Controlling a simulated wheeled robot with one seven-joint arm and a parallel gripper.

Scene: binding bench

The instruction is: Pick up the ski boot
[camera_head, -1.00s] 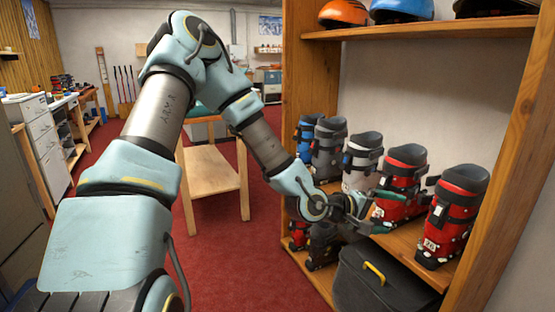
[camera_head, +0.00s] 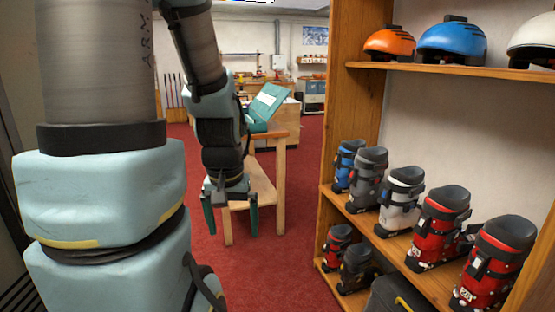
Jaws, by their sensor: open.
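Several ski boots stand upright on a wooden shelf at the right. From back to front they are a blue boot (camera_head: 348,164), a grey boot (camera_head: 369,178), a white boot (camera_head: 401,198), a red boot (camera_head: 438,228) and a nearer red boot (camera_head: 496,262). Which one is meant cannot be told. On the lower shelf are a small red boot (camera_head: 337,247) and a dark boot (camera_head: 356,267). My gripper (camera_head: 230,215) points down, its green fingers spread and empty. It is left of the shelving, apart from every boot, in front of a wooden table.
Helmets, including an orange one (camera_head: 390,43), sit on the upper shelf. A dark case (camera_head: 394,296) is below the boots. Red carpet (camera_head: 285,265) is clear between table and shelving.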

